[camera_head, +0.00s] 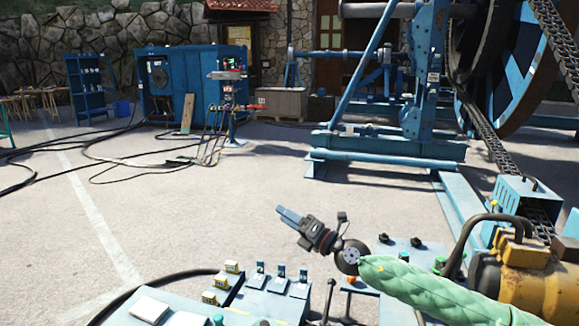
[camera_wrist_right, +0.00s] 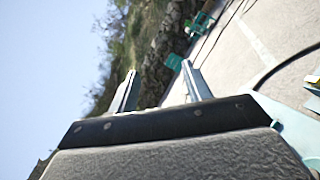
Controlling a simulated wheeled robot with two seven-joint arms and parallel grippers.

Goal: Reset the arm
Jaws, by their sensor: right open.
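My right arm, in a green sleeve, comes in from the lower right of the head view. Its gripper (camera_head: 291,217) is held above the near control panel (camera_head: 262,305) and points to the upper left. In the right wrist view the two fingers of the right gripper (camera_wrist_right: 158,90) stand apart with nothing between them. Sky, a stone wall and pavement show past the fingers, at a slant. My left gripper is in neither view.
The panel carries several switches and levers. A yellow motor (camera_head: 540,275) and a chain stand at the right. A large blue reel frame (camera_head: 395,150) stands beyond. A blue cabinet (camera_head: 185,85) and loose black cables lie at the back left. The pavement at left is mostly clear.

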